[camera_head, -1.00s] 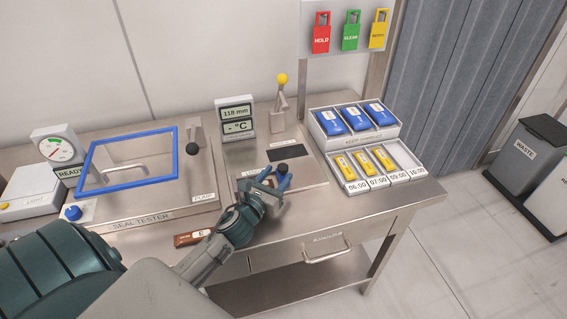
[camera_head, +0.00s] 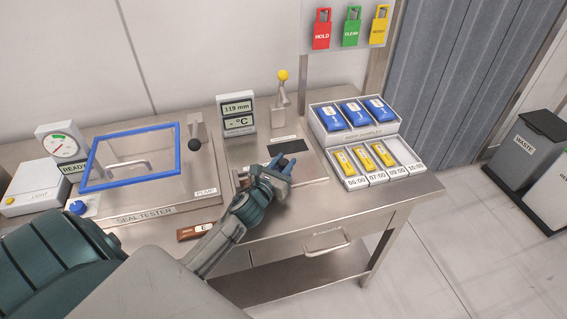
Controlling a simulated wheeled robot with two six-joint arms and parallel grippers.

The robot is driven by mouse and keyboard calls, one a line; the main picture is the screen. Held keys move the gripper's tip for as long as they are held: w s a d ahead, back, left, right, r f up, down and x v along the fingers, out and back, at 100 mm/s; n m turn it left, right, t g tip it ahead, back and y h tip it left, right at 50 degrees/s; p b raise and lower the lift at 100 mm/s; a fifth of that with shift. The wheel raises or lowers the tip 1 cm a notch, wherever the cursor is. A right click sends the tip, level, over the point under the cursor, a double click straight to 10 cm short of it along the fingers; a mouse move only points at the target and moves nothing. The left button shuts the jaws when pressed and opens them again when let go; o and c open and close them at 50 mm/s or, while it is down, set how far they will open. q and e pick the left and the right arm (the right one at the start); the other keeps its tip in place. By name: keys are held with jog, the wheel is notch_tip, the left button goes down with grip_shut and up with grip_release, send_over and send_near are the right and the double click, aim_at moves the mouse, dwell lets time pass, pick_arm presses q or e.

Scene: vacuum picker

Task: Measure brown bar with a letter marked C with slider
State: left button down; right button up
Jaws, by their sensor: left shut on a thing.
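My left gripper (camera_head: 280,168) is shut on the dark round knob (camera_head: 284,162) of the slider, on the metal measuring station (camera_head: 312,180). The fingers and wrist hide much of the slider and the surface under it. The station's display (camera_head: 237,112) reads about 119 mm above a dash and °C. A brown bar (camera_head: 190,233) lies on the table's front left, partly behind my left forearm; its letter looks like E. I cannot make out a bar marked C; one may be hidden by the gripper. My right gripper is not in view.
The seal tester with its blue frame (camera_head: 177,160) and a dark-knobbed lever (camera_head: 195,144) stands left. A grey tray of blue packs (camera_head: 331,138) and a rack of yellow items (camera_head: 350,183) stand right. A yellow-knobbed lever (camera_head: 283,75) rises behind the station.

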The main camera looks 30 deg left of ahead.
pick_arm(q)
jog(key=shift+w+d+r, duration=0.1)
jog(key=shift+w+d+r+p, duration=0.1)
jog(key=shift+w+d+p, duration=0.55)
jog(key=shift+p, duration=0.4)
jog(key=shift+w+d, duration=0.15)
jog(key=shift+w, duration=0.15)
